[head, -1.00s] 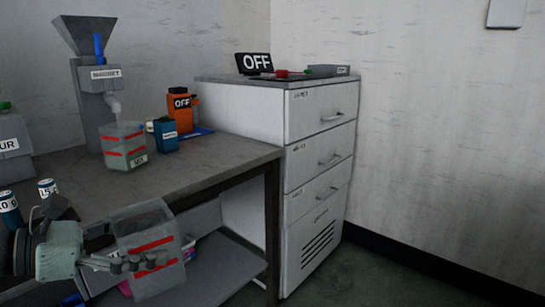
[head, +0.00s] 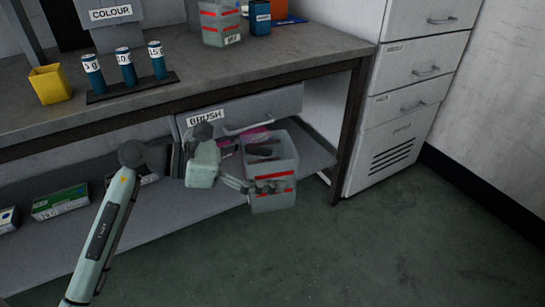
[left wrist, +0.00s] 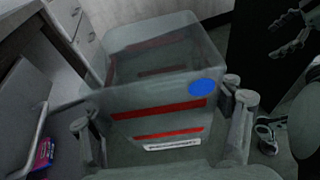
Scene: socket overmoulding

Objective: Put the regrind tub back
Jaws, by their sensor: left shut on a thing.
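The regrind tub is a clear grey, open-topped tub (head: 272,200) with red stripes, in front of the lower shelf in the head view. My left gripper (head: 268,187) is shut on it from the left side. The left wrist view shows the tub (left wrist: 155,75) between the fingers (left wrist: 165,122), with red bands, a white label and a blue dot. Its label is too blurred to read. The tub's underside and any contact beneath it are hidden.
The lower shelf (head: 210,205) holds a green box (head: 60,202) and pink items (head: 258,136) behind the tub. A "BRUSH" drawer (head: 260,108) hangs under the bench (head: 300,60). A bench leg (head: 350,130) and white drawer cabinet (head: 410,110) stand right. Floor in front is clear.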

